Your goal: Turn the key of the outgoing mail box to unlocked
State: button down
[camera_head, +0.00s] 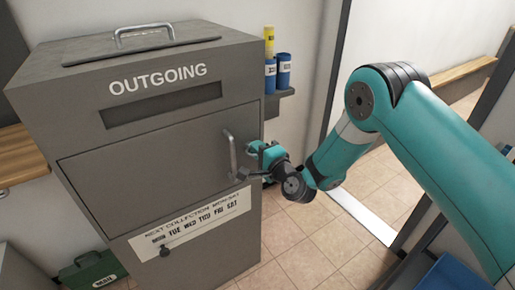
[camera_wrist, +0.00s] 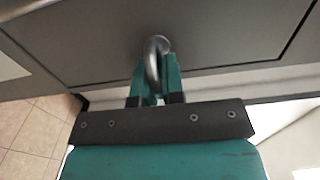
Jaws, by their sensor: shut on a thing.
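The grey outgoing mail box (camera_head: 145,165) fills the left of the head view, with its front door shut. A silver bar handle (camera_head: 232,155) stands at the door's right side; its curved bar also shows in the wrist view (camera_wrist: 153,60). My gripper (camera_head: 243,172) is at the handle's lower part. In the wrist view, its teal fingers (camera_wrist: 156,82) lie on both sides of the bar and appear shut on it. No key shows clearly.
The white collection label (camera_head: 190,226) is below the door. A small shelf (camera_head: 280,103) with blue and yellow tubes (camera_head: 277,70) is behind the box at right. A green case (camera_head: 90,272) stands on the floor at lower left. Tiled floor (camera_head: 315,235) is open to the right.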

dwell(0.3)
jog(key=c, duration=1.2)
grip_release()
jog(key=shift+c, duration=0.2)
jog(key=shift+s+d+f+b, duration=0.2)
jog(key=shift+s+b, duration=0.15)
jog(key=shift+b, duration=0.15)
jog(key=b+v, duration=1.6)
jog(key=b, duration=0.4)
jog(key=shift+s+d+r+b, duration=0.2)
jog(key=shift+s+b, duration=0.05)
jog(key=shift+b, duration=0.1)
